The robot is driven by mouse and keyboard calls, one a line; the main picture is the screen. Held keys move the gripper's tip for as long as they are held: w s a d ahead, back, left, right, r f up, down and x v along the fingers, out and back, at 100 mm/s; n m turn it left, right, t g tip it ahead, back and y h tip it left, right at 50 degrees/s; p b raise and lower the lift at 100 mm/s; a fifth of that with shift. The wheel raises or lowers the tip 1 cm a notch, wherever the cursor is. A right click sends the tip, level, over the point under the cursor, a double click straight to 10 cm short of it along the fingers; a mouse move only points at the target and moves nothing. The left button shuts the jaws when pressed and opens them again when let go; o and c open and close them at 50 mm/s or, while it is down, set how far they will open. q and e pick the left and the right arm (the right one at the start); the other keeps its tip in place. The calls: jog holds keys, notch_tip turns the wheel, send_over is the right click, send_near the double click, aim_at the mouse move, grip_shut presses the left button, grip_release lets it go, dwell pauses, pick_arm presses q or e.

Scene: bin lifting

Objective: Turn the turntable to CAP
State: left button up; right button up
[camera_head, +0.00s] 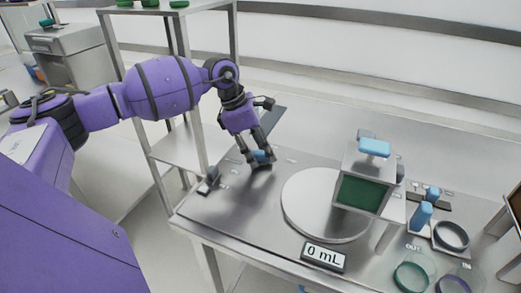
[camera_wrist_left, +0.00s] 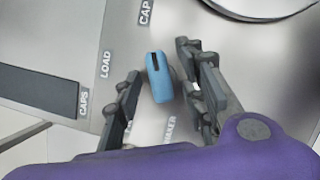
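The turntable (camera_head: 300,215) is a round silver disc on the metal bench; its edge also shows in the left wrist view (camera_wrist_left: 275,6). A blue knob (camera_wrist_left: 160,80) with a black slit stands on the panel beside it, with labels CAP (camera_wrist_left: 146,11) and LOAD (camera_wrist_left: 105,65) around it. The slit lies toward the upper end of the knob. My left gripper (camera_head: 257,155) is down at the knob. In the left wrist view its fingers (camera_wrist_left: 160,72) are open, one each side of the knob, with gaps visible. My right gripper is not in view.
A machine with a green screen (camera_head: 361,195) and blue top stands over the turntable's right side. A "0 mL" display (camera_head: 323,256) is at the front edge. Round rings (camera_head: 411,278) and a blue bottle (camera_head: 421,215) are at the right. A shelf rack (camera_head: 178,150) stands at the left.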

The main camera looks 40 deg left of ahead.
pick_arm(q)
jog(key=v, duration=1.2)
